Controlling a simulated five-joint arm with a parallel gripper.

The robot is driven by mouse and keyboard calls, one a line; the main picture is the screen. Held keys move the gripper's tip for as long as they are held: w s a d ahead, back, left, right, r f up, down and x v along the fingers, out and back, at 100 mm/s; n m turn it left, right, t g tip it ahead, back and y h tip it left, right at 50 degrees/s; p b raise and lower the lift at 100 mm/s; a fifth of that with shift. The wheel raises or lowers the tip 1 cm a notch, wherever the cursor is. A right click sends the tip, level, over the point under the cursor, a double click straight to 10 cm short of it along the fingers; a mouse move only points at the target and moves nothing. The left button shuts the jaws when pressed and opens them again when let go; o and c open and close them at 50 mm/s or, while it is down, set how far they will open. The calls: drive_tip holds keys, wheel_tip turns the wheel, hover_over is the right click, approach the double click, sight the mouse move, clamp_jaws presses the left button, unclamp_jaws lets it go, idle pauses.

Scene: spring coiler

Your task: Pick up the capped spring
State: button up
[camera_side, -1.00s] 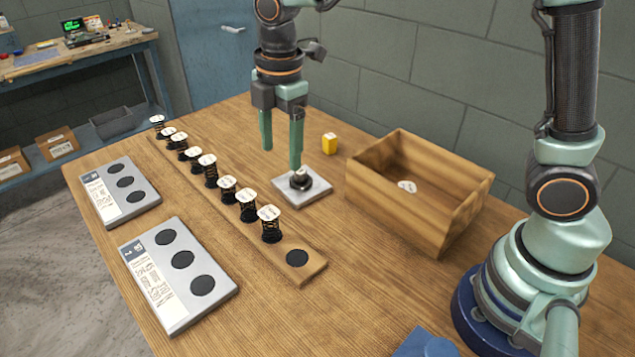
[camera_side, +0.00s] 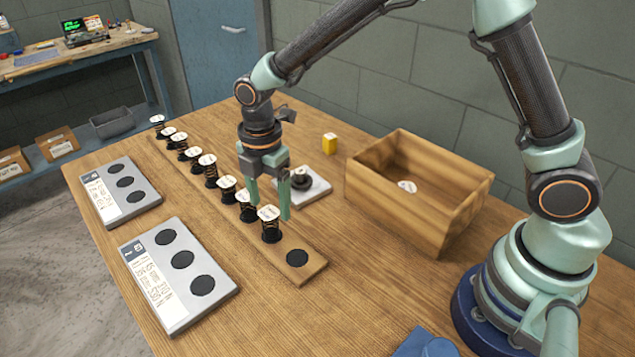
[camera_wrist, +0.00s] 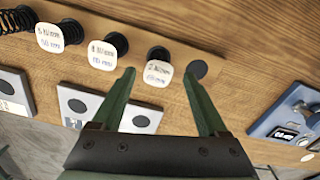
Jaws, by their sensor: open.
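Several capped springs stand upright in a row on a wooden strip (camera_side: 311,267); each is a black coil under a white labelled cap. The nearest capped spring (camera_side: 271,231) stands beside an empty black spot (camera_side: 297,258) at the strip's near end. My gripper (camera_side: 268,209) is open and empty, low over the near part of the row. In the wrist view my gripper (camera_wrist: 160,74) has its fingertips on either side of the end capped spring (camera_wrist: 158,73) as pictured. I cannot tell whether the fingers are level with it. The fingers partly cover the springs behind.
A grey plate (camera_side: 318,190) with a dark round piece stands behind my gripper. An open wooden box (camera_side: 425,222) holds a white disc. Two grey trays (camera_side: 181,305) with black spots lie left.

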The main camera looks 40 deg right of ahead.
sight(269, 213)
wheel_tip(269, 213, down, 3)
drive_tip(key=shift+w+a+f, duration=0.1)
drive_tip(key=shift+a+f, duration=0.05)
drive_tip(key=shift+f, duration=0.05)
clamp_jaws()
drive_tip(key=shift+r, duration=0.15)
